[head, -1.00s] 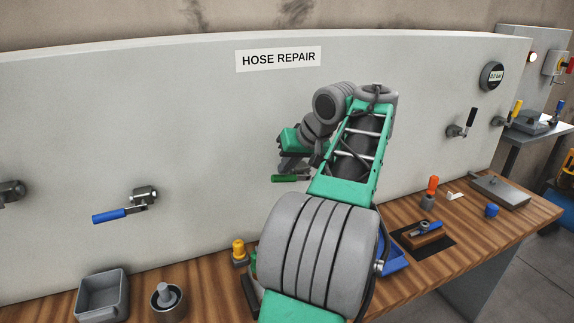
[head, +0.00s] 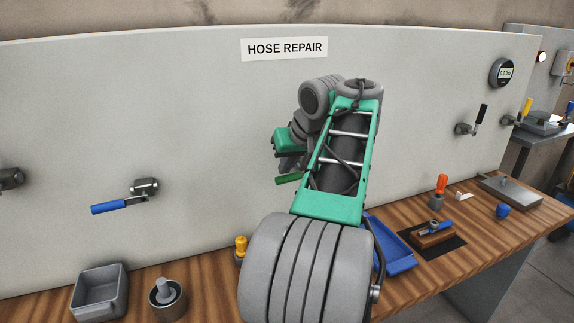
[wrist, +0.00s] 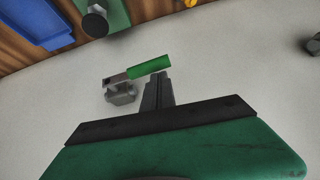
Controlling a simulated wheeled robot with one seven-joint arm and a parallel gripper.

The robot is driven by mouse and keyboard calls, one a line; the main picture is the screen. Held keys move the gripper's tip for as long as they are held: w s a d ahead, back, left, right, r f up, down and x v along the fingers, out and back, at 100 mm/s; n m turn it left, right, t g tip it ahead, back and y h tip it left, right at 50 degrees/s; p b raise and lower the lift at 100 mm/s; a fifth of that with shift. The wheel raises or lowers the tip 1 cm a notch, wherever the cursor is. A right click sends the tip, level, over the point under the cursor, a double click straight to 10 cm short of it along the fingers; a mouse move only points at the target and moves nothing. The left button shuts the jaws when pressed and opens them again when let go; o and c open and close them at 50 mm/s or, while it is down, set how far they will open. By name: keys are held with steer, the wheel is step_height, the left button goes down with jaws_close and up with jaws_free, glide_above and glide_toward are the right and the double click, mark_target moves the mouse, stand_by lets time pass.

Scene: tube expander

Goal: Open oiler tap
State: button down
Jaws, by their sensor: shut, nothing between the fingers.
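A tap with a green lever handle (head: 288,180) is on the grey wall panel, partly hidden behind my arm in the head view. In the wrist view the green handle (wrist: 149,66) points to the right and its grey valve body (wrist: 120,94) sits just below its left end. My gripper (wrist: 157,78) is shut and empty. Its fingertips are close to the green handle, over its right half in the picture; I cannot tell whether they touch. In the head view my gripper's green housing (head: 291,139) is just above the handle. No label marks this tap as the oiler.
A blue-handled tap (head: 110,207) is on the panel to the left, and a black-handled one (head: 482,116) to the right. The wooden bench (head: 485,237) below holds a grey bin (head: 100,292), a blue tray (head: 398,262) and tools. A round gauge (head: 501,73) hangs upper right.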

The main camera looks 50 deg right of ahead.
mark_target(285, 176)
steer(key=r+p, duration=0.2)
steer(key=r, duration=0.1)
steer(key=r+p, duration=0.1)
steer(key=shift+w+d+r+p, duration=0.1)
steer(key=shift+w+r+p, duration=0.1)
steer(key=shift+w+p, duration=0.1)
steer(key=p+v, duration=0.3)
steer(key=v, duration=0.6)
steer(key=shift+a+p, duration=0.35)
steer(key=shift+a, duration=0.1)
